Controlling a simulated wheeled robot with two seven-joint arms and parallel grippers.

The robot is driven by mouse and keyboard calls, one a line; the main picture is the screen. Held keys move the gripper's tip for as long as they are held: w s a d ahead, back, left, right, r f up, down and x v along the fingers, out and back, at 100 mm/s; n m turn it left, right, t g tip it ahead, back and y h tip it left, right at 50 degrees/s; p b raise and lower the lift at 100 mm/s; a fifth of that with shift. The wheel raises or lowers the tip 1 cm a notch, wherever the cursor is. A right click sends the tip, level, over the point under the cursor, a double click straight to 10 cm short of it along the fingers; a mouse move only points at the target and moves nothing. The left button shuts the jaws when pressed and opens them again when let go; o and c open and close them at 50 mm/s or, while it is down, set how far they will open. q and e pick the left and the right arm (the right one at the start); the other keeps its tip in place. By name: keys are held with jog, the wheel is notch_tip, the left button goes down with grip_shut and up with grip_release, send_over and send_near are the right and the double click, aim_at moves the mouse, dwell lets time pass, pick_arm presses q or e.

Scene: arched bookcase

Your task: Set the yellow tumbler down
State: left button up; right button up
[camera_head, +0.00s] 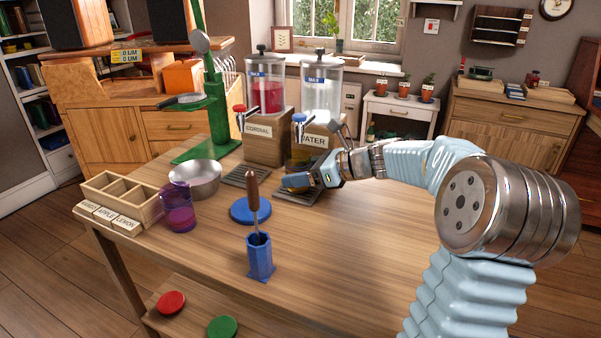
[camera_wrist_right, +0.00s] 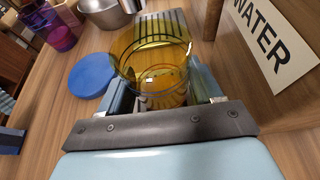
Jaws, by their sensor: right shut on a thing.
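The yellow tumbler (camera_wrist_right: 152,62) is see-through amber and sits between the fingers of my right gripper (camera_wrist_right: 155,98) in the right wrist view. In the head view my right gripper (camera_head: 303,181) reaches in from the right, under the water dispenser (camera_head: 321,95), and mostly hides the tumbler. The gripper is shut around the tumbler's sides. A slatted drip tray (camera_wrist_right: 163,24) shows behind and through the tumbler; I cannot tell whether the tumbler's base touches it. My left gripper is not in view.
The cordial dispenser (camera_head: 266,95) stands to the left, with its own drip tray (camera_head: 246,176). A blue disc (camera_head: 247,212), a blue holder (camera_head: 260,257) with a wooden-handled tool, a purple tumbler (camera_head: 178,208), a metal bowl (camera_head: 195,180) and a divided box (camera_head: 120,197) share the table. The table's right side is clear.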

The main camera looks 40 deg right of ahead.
jog(key=o, duration=1.2)
jog(key=shift+s, duration=0.1)
jog(key=v, duration=1.2)
